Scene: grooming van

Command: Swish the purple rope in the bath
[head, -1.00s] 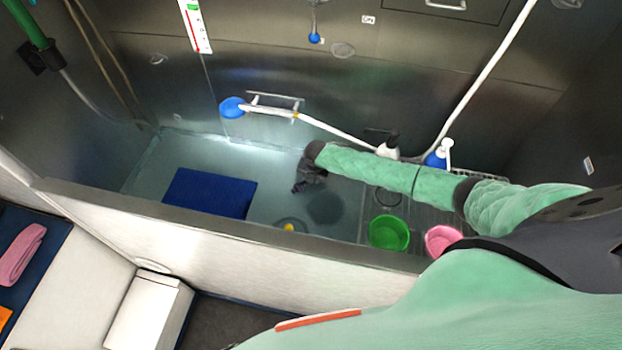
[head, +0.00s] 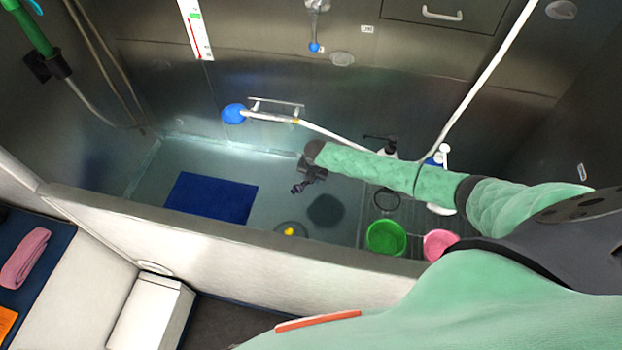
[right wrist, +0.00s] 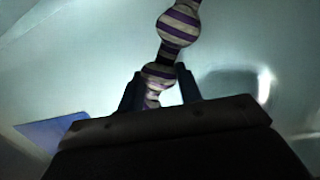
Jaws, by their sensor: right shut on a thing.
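The purple rope (right wrist: 179,24), striped purple and white with knots, shows in the right wrist view. It runs up out of the frame from between the fingers of my right gripper (right wrist: 161,82), which is shut on it. In the head view my right gripper (head: 301,187) is over the bath (head: 270,190), pointing down and left; the rope is too small or hidden to make out there. The bath holds clear, bluish water. I cannot tell how deep the rope or gripper sits in it. My left gripper is not in view.
A blue mat (head: 211,198) lies on the bath floor at left. A yellow thing (head: 289,231) lies near the front wall. A green bowl (head: 386,238) and a pink bowl (head: 440,245) stand at right. A blue shower head (head: 234,113) hangs on the back wall.

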